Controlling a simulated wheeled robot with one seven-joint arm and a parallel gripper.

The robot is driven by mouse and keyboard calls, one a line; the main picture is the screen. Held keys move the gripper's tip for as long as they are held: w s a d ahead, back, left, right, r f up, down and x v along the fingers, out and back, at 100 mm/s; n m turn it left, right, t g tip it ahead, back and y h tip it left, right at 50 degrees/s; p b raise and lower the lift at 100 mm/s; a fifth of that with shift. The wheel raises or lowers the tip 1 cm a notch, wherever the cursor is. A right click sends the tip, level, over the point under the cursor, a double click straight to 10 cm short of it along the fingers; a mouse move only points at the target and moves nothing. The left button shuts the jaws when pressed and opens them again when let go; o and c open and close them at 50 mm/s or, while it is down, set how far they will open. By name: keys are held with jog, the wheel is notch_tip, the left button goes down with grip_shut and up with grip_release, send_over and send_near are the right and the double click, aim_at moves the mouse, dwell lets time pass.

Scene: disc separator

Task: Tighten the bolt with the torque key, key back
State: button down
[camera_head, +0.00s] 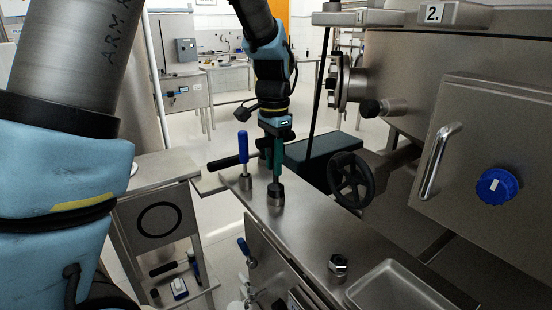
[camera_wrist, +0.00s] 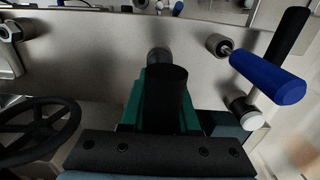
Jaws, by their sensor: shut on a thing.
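My gripper (camera_head: 278,165) has green fingers pointing down and is shut on an upright key with a black handle (camera_wrist: 167,90). The fingers hide most of the handle in the head view. The key's lower end is at a short round grey holder (camera_head: 275,200) on the steel worktop; I cannot tell whether it is seated. A blue-handled key (camera_head: 243,147) stands upright in another holder to the left; its handle shows in the wrist view (camera_wrist: 268,78). A large hex bolt (camera_head: 338,264) sits near the worktop's front, beside the tray, and at the wrist view's left (camera_wrist: 10,31).
A black handwheel (camera_head: 351,182) and a steel machine with a door handle (camera_head: 440,160) bound the right side. A black handle (camera_head: 224,162) juts out at the far left edge. The worktop's middle is clear.

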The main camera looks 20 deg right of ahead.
jog(key=shift+r+p, duration=2.1)
jog(key=shift+r, duration=0.5)
jog(key=shift+f, duration=0.1)
